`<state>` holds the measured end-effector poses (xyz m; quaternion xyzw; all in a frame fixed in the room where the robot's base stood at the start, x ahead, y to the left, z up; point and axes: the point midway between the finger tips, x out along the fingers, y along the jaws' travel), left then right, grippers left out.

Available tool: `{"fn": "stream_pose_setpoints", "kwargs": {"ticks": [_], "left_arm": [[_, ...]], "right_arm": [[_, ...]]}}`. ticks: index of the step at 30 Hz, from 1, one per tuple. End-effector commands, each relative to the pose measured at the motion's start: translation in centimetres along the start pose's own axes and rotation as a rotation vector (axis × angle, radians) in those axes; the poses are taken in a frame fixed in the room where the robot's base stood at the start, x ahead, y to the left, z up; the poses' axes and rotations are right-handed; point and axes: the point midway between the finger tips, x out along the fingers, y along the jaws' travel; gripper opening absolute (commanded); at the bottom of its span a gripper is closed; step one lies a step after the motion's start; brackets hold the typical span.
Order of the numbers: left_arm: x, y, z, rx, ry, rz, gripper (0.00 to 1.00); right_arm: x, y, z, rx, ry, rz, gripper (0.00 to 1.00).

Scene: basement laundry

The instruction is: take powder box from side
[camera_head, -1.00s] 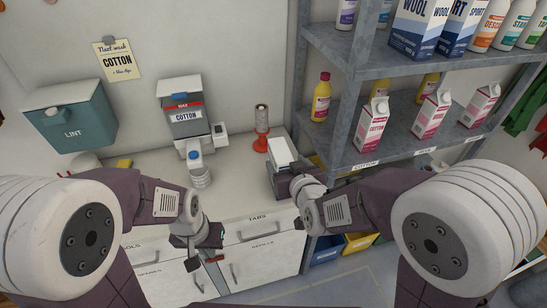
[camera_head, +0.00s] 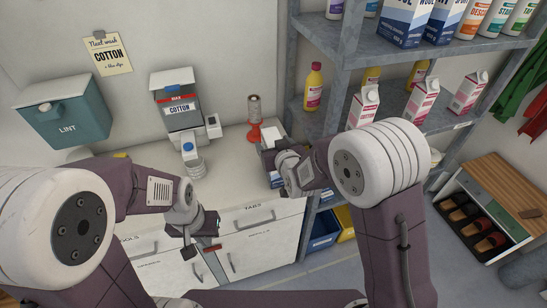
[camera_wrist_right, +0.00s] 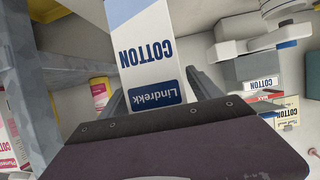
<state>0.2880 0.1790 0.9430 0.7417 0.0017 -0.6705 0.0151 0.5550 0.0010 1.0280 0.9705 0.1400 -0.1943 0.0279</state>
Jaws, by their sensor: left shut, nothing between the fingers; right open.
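The powder box (camera_wrist_right: 148,50), white with blue "COTTON" and "Lindrekk" lettering, is upside down in the right wrist view. It stands between the two fingers of my right gripper (camera_wrist_right: 158,95), which is open. In the head view the box (camera_head: 269,143) is at the right end of the counter, partly hidden by my right gripper (camera_head: 280,168). I cannot tell whether the fingers touch it. My left gripper (camera_head: 203,247) is shut and empty, in front of the drawers.
A grey COTTON dispenser (camera_head: 178,103), a clear cup (camera_head: 195,168) and a red-based stand (camera_head: 254,133) are on the counter (camera_head: 225,165). A metal shelf (camera_head: 345,45) with cartons and bottles rises at the right. A lint bin (camera_head: 68,125) hangs at left.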

Motion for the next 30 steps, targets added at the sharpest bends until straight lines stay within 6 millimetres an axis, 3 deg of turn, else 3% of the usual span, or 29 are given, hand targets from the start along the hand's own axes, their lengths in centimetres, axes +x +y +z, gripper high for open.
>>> {"fn": "stream_pose_setpoints", "kwargs": {"ticks": [5, 12, 13, 23, 30], "left_arm": [[0.0, 0.0, 0.0, 0.0, 0.0, 0.0, 0.0], [0.0, 0.0, 0.0, 0.0, 0.0, 0.0, 0.0], [0.0, 0.0, 0.0, 0.0, 0.0, 0.0, 0.0], [0.0, 0.0, 0.0, 0.0, 0.0, 0.0, 0.0], [-0.6, 0.0, -0.1, 0.0, 0.0, 0.0, 0.0]], "right_arm": [[0.0, 0.0, 0.0, 0.0, 0.0, 0.0, 0.73], [0.0, 0.0, 0.0, 0.0, 0.0, 0.0, 0.06], [0.0, 0.0, 0.0, 0.0, 0.0, 0.0, 0.0], [-0.1, 0.0, -0.5, 0.0, 0.004, 0.0, 0.0], [-2.1, 0.0, -5.2, 0.002, 0.012, 0.0, 0.0]]}}
